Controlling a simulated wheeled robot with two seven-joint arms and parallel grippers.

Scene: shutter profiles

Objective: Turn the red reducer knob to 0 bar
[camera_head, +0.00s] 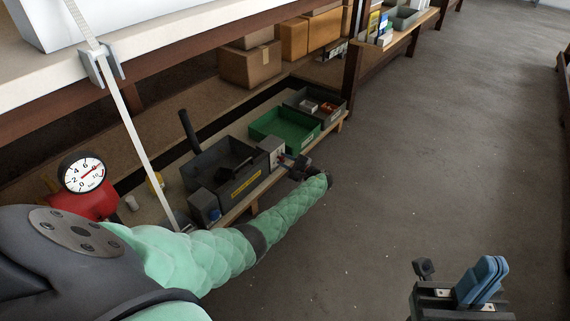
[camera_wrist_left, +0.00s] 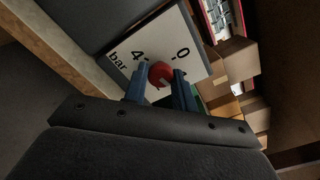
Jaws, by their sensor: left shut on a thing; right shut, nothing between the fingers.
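The red reducer knob (camera_wrist_left: 161,74) sits on a light plate (camera_wrist_left: 136,58) marked "bar", "4" and "0" in the left wrist view. My left gripper (camera_wrist_left: 160,80) is shut on the knob, one blue finger on each side. A small pale mark shows at the knob's lower edge; I cannot tell exactly where it points. In the head view my left gripper (camera_head: 298,166) is at the small grey-white box (camera_head: 271,149) on the lower shelf, and the knob is mostly hidden. My right gripper (camera_head: 482,281) is shut and empty above the floor at lower right.
A dark grey bin (camera_head: 218,166) and a green bin (camera_head: 284,129) stand beside the box. A pressure gauge (camera_head: 83,173) on a red body is at the left. Cardboard boxes (camera_head: 250,65) lie behind. The floor (camera_head: 430,130) at right is clear.

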